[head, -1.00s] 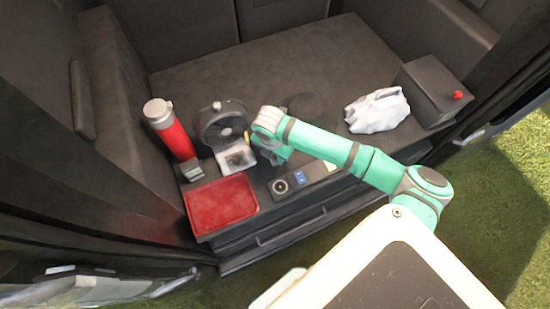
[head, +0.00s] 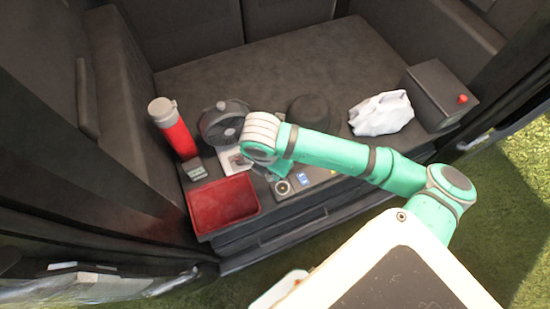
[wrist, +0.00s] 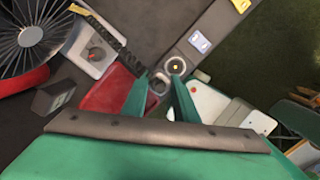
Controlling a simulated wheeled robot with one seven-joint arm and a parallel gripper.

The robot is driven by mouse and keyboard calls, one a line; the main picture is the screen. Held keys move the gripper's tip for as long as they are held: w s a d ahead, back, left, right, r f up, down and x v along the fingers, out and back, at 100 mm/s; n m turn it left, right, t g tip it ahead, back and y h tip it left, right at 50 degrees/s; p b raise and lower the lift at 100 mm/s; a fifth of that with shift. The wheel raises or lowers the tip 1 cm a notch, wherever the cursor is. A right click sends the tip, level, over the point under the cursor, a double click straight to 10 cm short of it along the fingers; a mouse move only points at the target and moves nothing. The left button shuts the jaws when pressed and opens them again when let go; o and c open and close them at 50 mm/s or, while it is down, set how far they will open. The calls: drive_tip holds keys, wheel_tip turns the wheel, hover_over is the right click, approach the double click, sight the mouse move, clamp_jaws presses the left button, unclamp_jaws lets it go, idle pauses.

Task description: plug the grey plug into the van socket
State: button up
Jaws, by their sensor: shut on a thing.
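The van socket (head: 282,187) is a round grey ring on a dark panel with blue and yellow labels, near the front edge of the van's deck. In the wrist view the socket (wrist: 176,66) shows a yellow centre, just beyond my fingertips. My gripper (wrist: 160,82) is shut on the grey plug (wrist: 158,85), which sits between the teal fingers. The plug appears just short of the socket and a little left of it; I cannot tell the height gap.
A red tray (head: 222,203) lies left of the panel. A white box (head: 235,160) with a knob, a fan (head: 222,122) and a red flask (head: 175,130) stand behind. A white cloth (head: 380,112) and a dark box with a red button (head: 440,95) are at right.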

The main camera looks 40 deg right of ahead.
drive_tip(key=shift+s+a+r, duration=0.45)
drive_tip(key=shift+s+a, duration=0.2)
drive_tip(key=shift+a, duration=0.1)
drive_tip(key=shift+s+a+r, duration=0.4)
drive_tip(key=shift+s+a, duration=0.2)
drive_tip(key=shift+a, duration=0.1)
drive_tip(key=shift+w, duration=0.1)
